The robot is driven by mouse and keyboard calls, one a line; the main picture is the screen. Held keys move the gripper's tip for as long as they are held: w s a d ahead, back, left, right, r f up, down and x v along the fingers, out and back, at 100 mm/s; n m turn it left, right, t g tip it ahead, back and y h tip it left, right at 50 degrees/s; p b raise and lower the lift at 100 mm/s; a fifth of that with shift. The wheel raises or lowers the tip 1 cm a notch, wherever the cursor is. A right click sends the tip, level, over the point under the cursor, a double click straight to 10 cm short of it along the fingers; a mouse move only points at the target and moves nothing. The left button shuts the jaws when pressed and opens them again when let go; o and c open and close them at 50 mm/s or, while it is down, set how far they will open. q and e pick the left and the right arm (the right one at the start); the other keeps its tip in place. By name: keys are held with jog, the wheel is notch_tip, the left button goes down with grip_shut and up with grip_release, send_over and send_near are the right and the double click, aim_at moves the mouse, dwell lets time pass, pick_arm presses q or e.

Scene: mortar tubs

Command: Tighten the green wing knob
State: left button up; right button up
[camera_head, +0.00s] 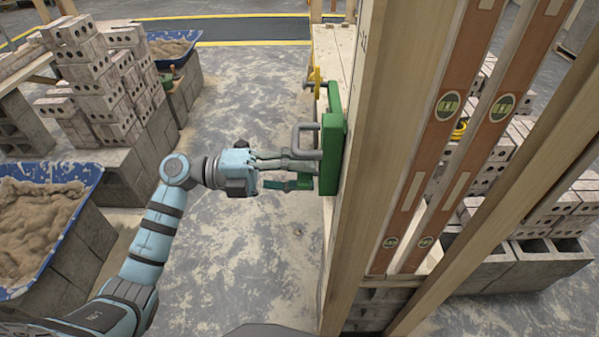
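A green fixture (331,155) is mounted on the left side of the wooden post, with a grey loop handle (300,132) on its left. My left gripper (291,163) reaches in from the left, its grey fingers close to the fixture, just below the loop handle. A dark green bar (288,185) sticks out to the left just below the fingers. It may be a wing of the green wing knob, but I cannot tell for sure. The fingers overlap the fixture in this view, so their gap and any contact are unclear. My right gripper is out of view.
Two brown spirit levels (436,130) stand right of the wooden post (385,120). Blue mortar tubs (75,172) and stacked bricks (95,75) are at the left. A yellow object (314,80) is above the fixture. The concrete floor (240,110) between is clear.

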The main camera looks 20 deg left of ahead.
pick_arm(q)
jog(key=v, duration=1.2)
jog(key=shift+w, duration=0.1)
